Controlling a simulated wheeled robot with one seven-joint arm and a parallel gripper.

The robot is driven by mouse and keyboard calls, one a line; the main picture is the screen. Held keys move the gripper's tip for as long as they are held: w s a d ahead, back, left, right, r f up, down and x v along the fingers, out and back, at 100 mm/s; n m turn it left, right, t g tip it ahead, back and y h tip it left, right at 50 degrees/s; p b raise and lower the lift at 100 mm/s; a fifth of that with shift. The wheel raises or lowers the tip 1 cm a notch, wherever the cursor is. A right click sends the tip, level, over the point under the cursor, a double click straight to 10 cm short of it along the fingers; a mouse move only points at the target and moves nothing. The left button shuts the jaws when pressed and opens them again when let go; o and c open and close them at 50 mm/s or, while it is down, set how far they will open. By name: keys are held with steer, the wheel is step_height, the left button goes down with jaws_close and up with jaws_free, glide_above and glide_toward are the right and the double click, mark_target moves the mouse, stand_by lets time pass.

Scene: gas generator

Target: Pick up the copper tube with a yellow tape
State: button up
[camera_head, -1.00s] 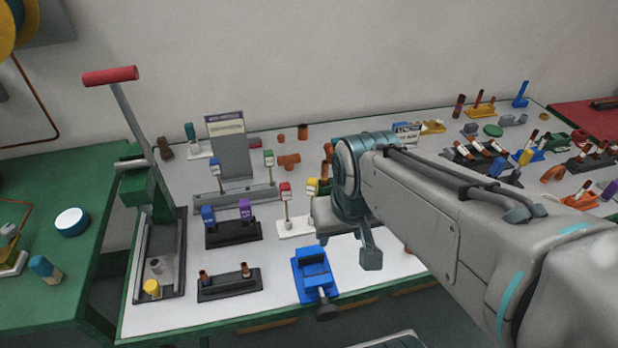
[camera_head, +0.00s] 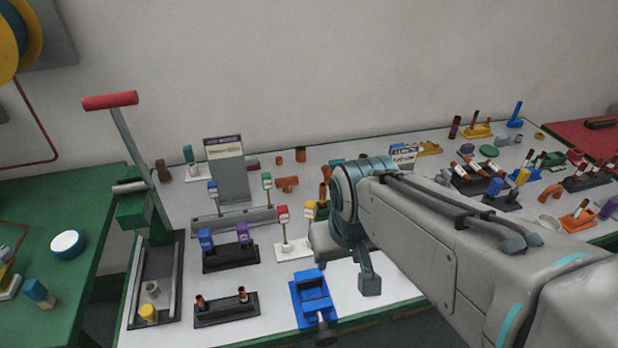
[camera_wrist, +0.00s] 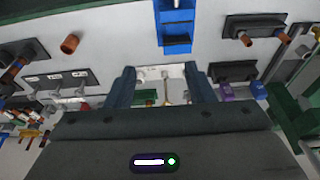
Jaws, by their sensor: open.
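Several copper tubes stand in holders. Two short ones are in a black holder (camera_head: 226,310) near the front edge, and it also shows in the wrist view (camera_wrist: 255,21). More tubes with white bands are in a black rack (camera_head: 480,175) at the right. A yellow piece (camera_head: 522,177) stands beside a blue one in a small dark holder there. I cannot tell for sure which tube carries yellow tape. My gripper (camera_wrist: 160,88) is open and empty above the table. In the head view it hangs beside the blue vise, partly hidden by my arm.
A blue vise (camera_head: 313,300) sits at the front edge. A lever press (camera_head: 160,270) with a red handle stands at the left. Several fittings (camera_head: 287,184) lie farther back. My arm covers the table's front right.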

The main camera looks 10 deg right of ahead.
steer(key=shift+w, duration=0.1)
steer(key=shift+c, duration=0.4)
steer(key=n+g+p, duration=0.1)
steer(key=n+g, duration=0.2)
steer(key=n, duration=1.2)
glide_above(324, 184)
steer(key=shift+s+f, duration=0.2)
steer(key=shift+f, duration=0.45)
steer(key=shift+s+f, duration=0.2)
steer(key=shift+f, duration=0.4)
steer(key=shift+w+d+f, duration=0.1)
steer(key=shift+w+f, duration=0.2)
steer(key=shift+f, duration=0.2)
step_height(324, 184, down, 8)
steer(key=shift+r+p, duration=0.1)
steer(key=shift+p, duration=0.25)
steer(key=shift+w+f+p, duration=0.1)
steer(key=shift+f+p, duration=0.55)
steer(key=shift+f, duration=2.1)
